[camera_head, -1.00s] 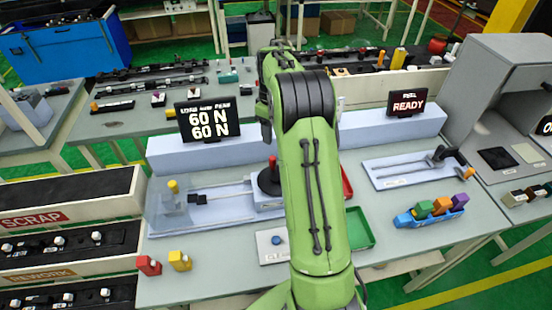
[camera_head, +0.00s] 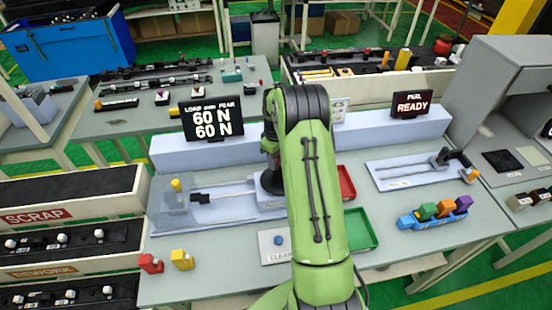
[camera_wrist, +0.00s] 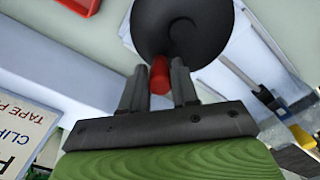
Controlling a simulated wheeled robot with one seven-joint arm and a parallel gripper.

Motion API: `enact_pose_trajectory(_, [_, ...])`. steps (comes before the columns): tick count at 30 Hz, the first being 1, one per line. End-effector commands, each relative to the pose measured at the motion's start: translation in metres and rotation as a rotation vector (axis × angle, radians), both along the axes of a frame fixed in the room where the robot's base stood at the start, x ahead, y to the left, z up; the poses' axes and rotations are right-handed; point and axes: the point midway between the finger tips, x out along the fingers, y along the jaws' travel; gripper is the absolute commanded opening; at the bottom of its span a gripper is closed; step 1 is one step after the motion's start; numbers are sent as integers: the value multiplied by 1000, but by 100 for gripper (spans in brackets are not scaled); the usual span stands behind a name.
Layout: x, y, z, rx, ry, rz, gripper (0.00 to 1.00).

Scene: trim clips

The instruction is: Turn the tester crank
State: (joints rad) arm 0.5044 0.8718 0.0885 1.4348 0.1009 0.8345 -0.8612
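The tester crank is a black disc (camera_wrist: 185,25) with a red knob (camera_wrist: 160,75). In the head view the disc (camera_head: 270,183) shows partly at the right end of the tester bed (camera_head: 228,205), behind my arm. My gripper (camera_wrist: 159,85) is over the crank, with one finger on each side of the red knob. The fingers look closed against the knob, with little or no gap. The knob is hidden in the head view. The tester display (camera_head: 211,118) reads 60 N on both lines.
A READY display (camera_head: 411,104) stands at the right back. A green tray (camera_head: 360,230) and a red tray (camera_head: 346,183) lie right of my arm. A blue holder (camera_head: 432,220) has colored clips. Red (camera_head: 150,263) and yellow clips (camera_head: 182,260) stand front left.

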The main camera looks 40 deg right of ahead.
Motion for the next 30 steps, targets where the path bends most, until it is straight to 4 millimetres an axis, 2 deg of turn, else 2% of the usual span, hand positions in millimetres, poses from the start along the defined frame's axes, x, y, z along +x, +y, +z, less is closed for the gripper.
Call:
enact_pose_trajectory(1, [0, 0, 0, 0, 0, 0, 21])
enact_pose_trajectory(5, [0, 0, 0, 0, 0, 0, 1])
enact_pose_trajectory(6, [0, 0, 0, 0, 0, 0, 0])
enact_pose_trajectory(17, [-1, -3, 0, -1, -1, -60, 0])
enact_pose_trajectory(30, [-10, -15, 0, -2, -4, -407, 0])
